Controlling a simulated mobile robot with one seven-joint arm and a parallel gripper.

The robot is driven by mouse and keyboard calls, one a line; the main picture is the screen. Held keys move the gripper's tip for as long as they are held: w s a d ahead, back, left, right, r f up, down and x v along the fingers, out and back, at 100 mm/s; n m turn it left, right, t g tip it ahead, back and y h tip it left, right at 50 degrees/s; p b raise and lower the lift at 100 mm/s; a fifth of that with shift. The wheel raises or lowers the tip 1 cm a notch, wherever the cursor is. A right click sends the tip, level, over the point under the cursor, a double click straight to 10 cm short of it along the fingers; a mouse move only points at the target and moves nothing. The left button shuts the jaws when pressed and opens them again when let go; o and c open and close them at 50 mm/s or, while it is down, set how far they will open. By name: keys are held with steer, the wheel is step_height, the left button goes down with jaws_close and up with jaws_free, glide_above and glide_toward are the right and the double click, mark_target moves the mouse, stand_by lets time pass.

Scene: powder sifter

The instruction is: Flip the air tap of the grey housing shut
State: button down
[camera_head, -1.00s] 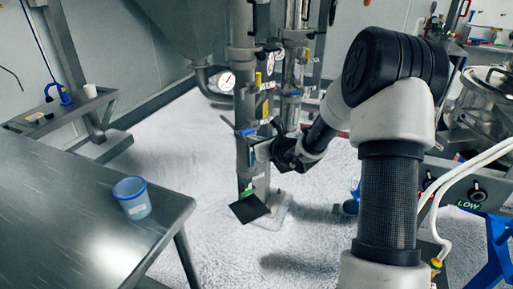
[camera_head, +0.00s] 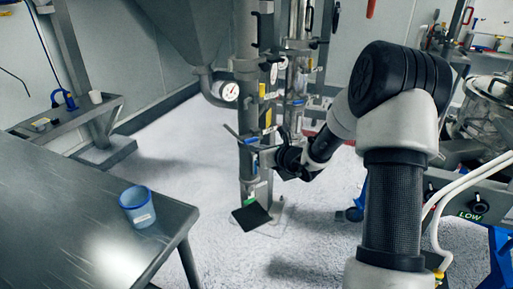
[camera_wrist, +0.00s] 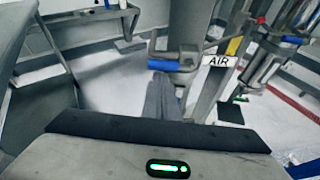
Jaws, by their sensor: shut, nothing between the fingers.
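The grey housing, an upright column of pipe and fittings (camera_head: 246,95), stands at the centre of the head view. A lever with a blue grip (camera_wrist: 175,65) lies roughly level across the column in the wrist view, just left of a white "AIR" label (camera_wrist: 220,61). Its blue part also shows in the head view (camera_head: 251,140). My gripper (camera_wrist: 165,82) is shut and empty. Its fingertips are right by the blue grip, just below it in the wrist view; I cannot tell whether they touch. In the head view my gripper (camera_head: 262,153) is at the column's right side.
A steel table (camera_head: 70,215) with a blue cup (camera_head: 138,207) fills the left front. A pressure gauge (camera_head: 230,91) sits on a pipe left of the column. A second pipe (camera_head: 297,75) stands close on the right. A black plate (camera_head: 251,216) is low at the column's foot.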

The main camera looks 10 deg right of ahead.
mark_target(258, 139)
step_height(258, 139, up, 2)
steer(key=m+y+p, duration=0.1)
steer(key=m+p, duration=0.1)
steer(key=p, duration=0.2)
steer(key=shift+p, duration=0.3)
steer(key=m+y+p, duration=0.1)
steer(key=p, duration=0.1)
steer(key=r+m+y+p, duration=0.1)
steer(key=p, duration=0.1)
steer(key=shift+w+d+r+m+p, duration=0.2)
steer(key=shift+d+m+p, duration=0.1)
steer(key=shift+m, duration=0.1)
steer(key=m+y+p, duration=0.1)
steer(key=m, duration=0.1)
steer(key=d+r+m+p, duration=0.1)
steer(key=m+p, duration=0.1)
steer(key=d+m+y+p, duration=0.1)
steer(key=m, duration=0.1)
steer(key=shift+w+r+y, duration=0.2)
steer(key=shift+w+y, duration=0.1)
steer(key=shift+w, duration=0.05)
